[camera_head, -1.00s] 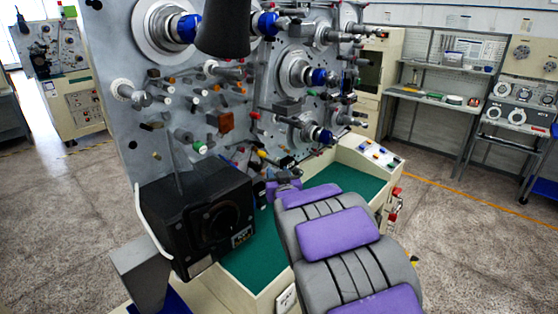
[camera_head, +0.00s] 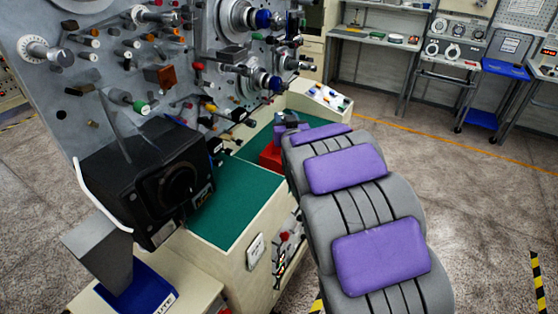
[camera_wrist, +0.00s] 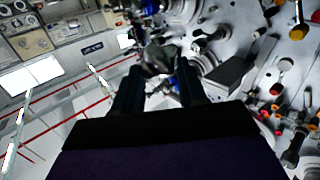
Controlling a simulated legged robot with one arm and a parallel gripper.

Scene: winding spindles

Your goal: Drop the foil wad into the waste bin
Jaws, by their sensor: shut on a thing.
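My gripper (camera_wrist: 157,78) shows in the wrist view with two dark fingers shut on a grey, blurred lump, the foil wad (camera_wrist: 156,60), at their tips. In the head view my gripper (camera_head: 285,122) is small and dark at the far end of my arm, over the green work surface, and the wad cannot be made out there. A red box (camera_head: 270,157) stands on the green surface just below the gripper, partly hidden by my arm. I cannot tell whether it is the waste bin; no other clear bin shows.
The winding machine's panel (camera_head: 120,50) with spindles and knobs rises behind the gripper. A black box (camera_head: 150,185) stands at the left of the green surface (camera_head: 235,200). A grey chute (camera_head: 100,255) over a blue tray (camera_head: 135,290) is nearer. Open floor lies to the right.

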